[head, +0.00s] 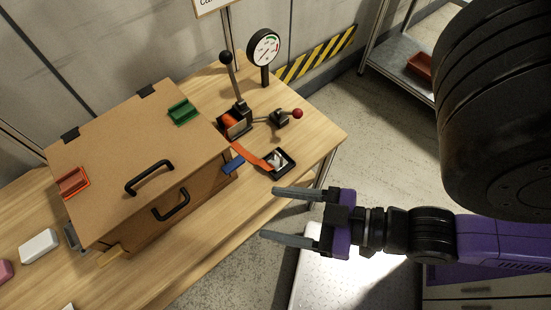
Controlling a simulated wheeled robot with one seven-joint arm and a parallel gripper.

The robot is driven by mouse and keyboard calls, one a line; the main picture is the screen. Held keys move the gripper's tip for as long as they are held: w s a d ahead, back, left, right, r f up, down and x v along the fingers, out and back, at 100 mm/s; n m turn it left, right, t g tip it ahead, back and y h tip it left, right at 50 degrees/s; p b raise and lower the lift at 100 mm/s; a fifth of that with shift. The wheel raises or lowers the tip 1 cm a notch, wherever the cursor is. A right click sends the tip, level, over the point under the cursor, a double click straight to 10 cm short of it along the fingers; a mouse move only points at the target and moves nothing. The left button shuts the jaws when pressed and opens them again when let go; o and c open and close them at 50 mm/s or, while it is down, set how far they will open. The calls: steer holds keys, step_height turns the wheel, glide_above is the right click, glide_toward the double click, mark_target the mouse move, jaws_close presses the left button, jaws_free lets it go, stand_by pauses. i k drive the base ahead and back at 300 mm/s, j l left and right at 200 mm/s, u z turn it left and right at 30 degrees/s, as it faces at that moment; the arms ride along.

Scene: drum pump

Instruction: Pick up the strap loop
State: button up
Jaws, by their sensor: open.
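An orange strap (250,157) runs from under a black-framed winch-like unit (236,122) toward a small black square frame (289,153) on the wooden table. A small pale grey piece (278,160) lies inside that frame at the strap's end. It is too small to tell whether this piece is the strap loop. My gripper (269,213) is open and empty, its two grey fingers pointing left. In the picture it is just below the black frame, near the table's front edge. The fingers touch nothing that I can see.
A large brown box (135,150) with black handles stands left of the strap. A black-knobbed lever (233,80), a dial gauge (264,47) and a red-knobbed lever (290,115) stand behind. The bare table corner (325,130) is clear.

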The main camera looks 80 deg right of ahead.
mark_target(277, 160)
steer(key=k+j, duration=0.15)
steer(key=j, duration=0.2)
steer(key=k+j, duration=0.15)
steer(key=j, duration=0.2)
steer(key=k+j+z, duration=0.1)
steer(key=j, duration=0.3)
